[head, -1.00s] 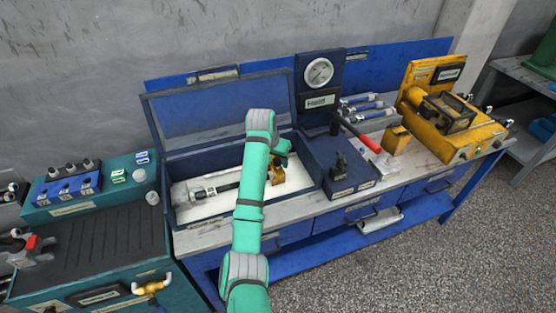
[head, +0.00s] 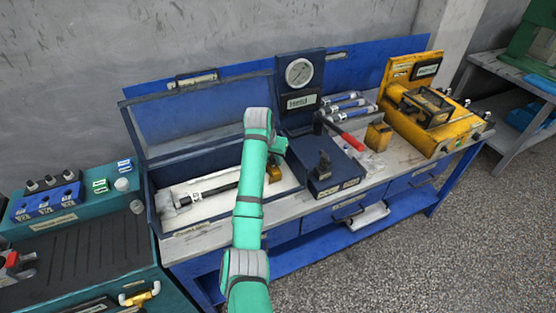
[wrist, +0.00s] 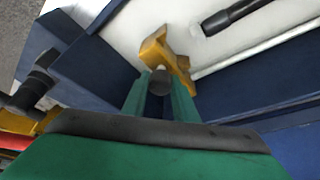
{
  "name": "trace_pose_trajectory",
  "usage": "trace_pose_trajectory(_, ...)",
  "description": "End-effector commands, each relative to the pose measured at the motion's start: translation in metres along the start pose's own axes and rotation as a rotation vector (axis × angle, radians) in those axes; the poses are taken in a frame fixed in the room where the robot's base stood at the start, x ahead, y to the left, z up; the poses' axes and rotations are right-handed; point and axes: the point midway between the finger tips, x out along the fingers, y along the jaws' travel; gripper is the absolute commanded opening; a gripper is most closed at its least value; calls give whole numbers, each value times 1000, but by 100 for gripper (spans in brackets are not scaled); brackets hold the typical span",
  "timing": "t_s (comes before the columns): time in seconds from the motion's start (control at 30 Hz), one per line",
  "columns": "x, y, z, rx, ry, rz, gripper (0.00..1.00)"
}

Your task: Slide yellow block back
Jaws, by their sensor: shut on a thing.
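A yellow block (head: 274,173) lies in the open dark blue case, at the right part of its white inside, partly hidden by my arm in the head view. In the wrist view the yellow block (wrist: 164,50) is angular with a notch, and a dark round part shows between my fingers just below it. My gripper (wrist: 161,88) is shut on the yellow block at the case's right end. The fingertips are hidden by my arm in the head view.
A dark rod and a pale bar lie in the case (head: 152,207). The raised case lid stands behind.

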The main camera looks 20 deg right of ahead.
Motion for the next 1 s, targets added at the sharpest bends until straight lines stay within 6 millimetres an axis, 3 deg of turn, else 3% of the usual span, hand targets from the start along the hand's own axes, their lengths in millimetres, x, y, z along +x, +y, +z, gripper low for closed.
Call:
trace_pose_trajectory(0.27, -1, -2, -3, -3, 6, -6, 0)
trace_pose_trajectory(0.3, -1, -2, -3, -3, 6, -6, 31)
trace_pose_trajectory(0.37, -1, -2, -2, -3, 6, -5, 44)
trace_pose_trajectory(0.77, -6, -1, -2, -2, 4, -3, 44)
trace_pose_trajectory(1.0, -44, 0, -2, -1, 6, -4, 44)
